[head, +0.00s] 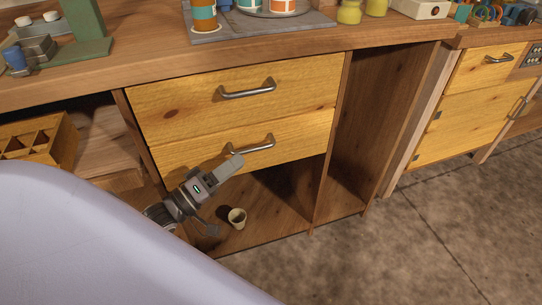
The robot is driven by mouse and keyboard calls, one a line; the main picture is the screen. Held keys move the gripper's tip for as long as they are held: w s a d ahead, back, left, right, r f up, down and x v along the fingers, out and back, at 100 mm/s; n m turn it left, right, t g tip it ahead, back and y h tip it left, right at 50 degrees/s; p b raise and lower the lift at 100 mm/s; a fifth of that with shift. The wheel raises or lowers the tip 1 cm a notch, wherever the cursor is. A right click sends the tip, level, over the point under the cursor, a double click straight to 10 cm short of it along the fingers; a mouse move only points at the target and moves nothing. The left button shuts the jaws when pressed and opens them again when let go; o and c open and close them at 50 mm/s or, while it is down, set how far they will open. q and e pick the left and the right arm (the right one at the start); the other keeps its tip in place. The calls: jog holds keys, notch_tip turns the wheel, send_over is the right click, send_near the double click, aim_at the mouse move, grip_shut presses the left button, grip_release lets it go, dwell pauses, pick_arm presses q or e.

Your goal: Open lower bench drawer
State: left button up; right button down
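The bench has two stacked yellow wooden drawers. The lower drawer (290,146) is closed, its front flush below the upper drawer (180,110), which is also closed. The lower drawer's bar handle (252,148) is grey metal. My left gripper (234,162) reaches up from the lower left, its tip close to the left end of this handle and overlapping the drawer's lower edge in the head view. I cannot tell whether it touches the handle or how far its fingers are apart. My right gripper is not in view.
Under the drawers is an open shelf (280,205) with a small pale cup (237,218). A divided wooden box (40,140) sits at left. The benchtop (130,68) holds tins and other items. Another drawer unit (465,120) stands at right. The floor (400,255) in front is clear.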

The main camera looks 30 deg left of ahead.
aim_at(256, 147)
pick_arm(q)
jog(key=shift+b+x, duration=0.65)
jog(key=shift+x, duration=2.8)
grip_shut()
